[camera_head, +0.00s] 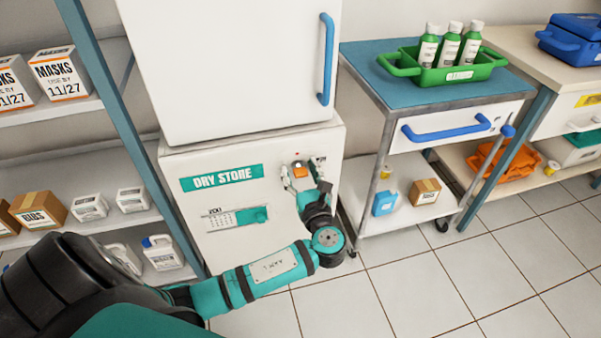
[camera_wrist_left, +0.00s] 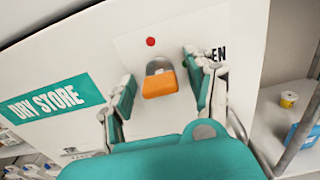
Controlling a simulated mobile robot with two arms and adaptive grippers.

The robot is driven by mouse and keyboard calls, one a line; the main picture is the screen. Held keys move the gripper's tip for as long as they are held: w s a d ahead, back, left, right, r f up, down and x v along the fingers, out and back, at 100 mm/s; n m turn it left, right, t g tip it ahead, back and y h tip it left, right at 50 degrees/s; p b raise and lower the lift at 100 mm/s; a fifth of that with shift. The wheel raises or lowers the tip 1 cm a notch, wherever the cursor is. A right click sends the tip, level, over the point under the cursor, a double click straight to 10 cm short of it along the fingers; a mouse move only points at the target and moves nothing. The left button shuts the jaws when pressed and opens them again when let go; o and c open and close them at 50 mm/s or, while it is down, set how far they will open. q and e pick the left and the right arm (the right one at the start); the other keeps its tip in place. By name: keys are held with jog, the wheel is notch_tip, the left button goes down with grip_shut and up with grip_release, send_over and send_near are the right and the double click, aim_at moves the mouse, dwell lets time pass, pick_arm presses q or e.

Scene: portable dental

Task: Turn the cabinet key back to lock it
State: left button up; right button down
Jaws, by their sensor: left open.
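The white DRY STORE cabinet (camera_head: 245,222) stands at the centre of the head view. Its key has an orange head (camera_head: 300,172) on the upper right of the front; the key (camera_wrist_left: 160,86) also shows in the left wrist view, with a grey metal part above the orange. A red dot (camera_wrist_left: 151,41) is above the key. My left gripper (camera_head: 302,169) is open, its teal-padded fingers on either side of the key. A gap shows between each finger and the key. Lettering ending in "EN" is partly hidden by the right-hand finger. My right gripper is out of view.
A trolley (camera_head: 396,91) with a blue top and a green bottle tray (camera_head: 402,69) stands right of the cabinet. Shelves with boxes (camera_head: 40,209) stand on the left. A white upper unit (camera_head: 225,70) sits above the cabinet. Tiled floor (camera_head: 450,290) is clear at front right.

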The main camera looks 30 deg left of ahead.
pick_arm(q)
jog(key=shift+c, duration=0.2)
grip_shut()
